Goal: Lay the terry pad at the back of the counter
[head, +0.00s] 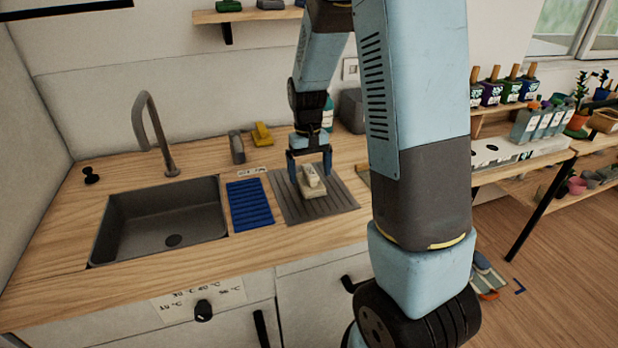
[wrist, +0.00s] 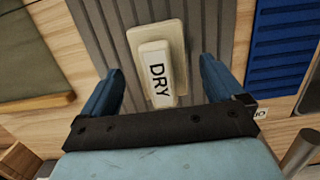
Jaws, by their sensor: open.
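A cream pad (head: 312,190) with a raised white block marked DRY lies on a grey ribbed mat (head: 342,197) on the counter; I take it as the terry pad. In the wrist view the pad (wrist: 171,38) shows with its DRY block near the middle. My gripper (head: 310,172) is above the pad, pointing down, open. In the wrist view its fingers (wrist: 160,82) stand apart on either side of the block, with gaps and nothing held. How far the fingertips are above the mat is hard to tell.
A blue ribbed mat (head: 250,204) lies left of the grey one, by the sink (head: 165,219) and faucet (head: 158,135). A grey item (head: 237,148) and a yellow item (head: 262,135) stand behind it. A teal-white bottle (head: 328,112) and a grey box (head: 352,110) stand by the wall.

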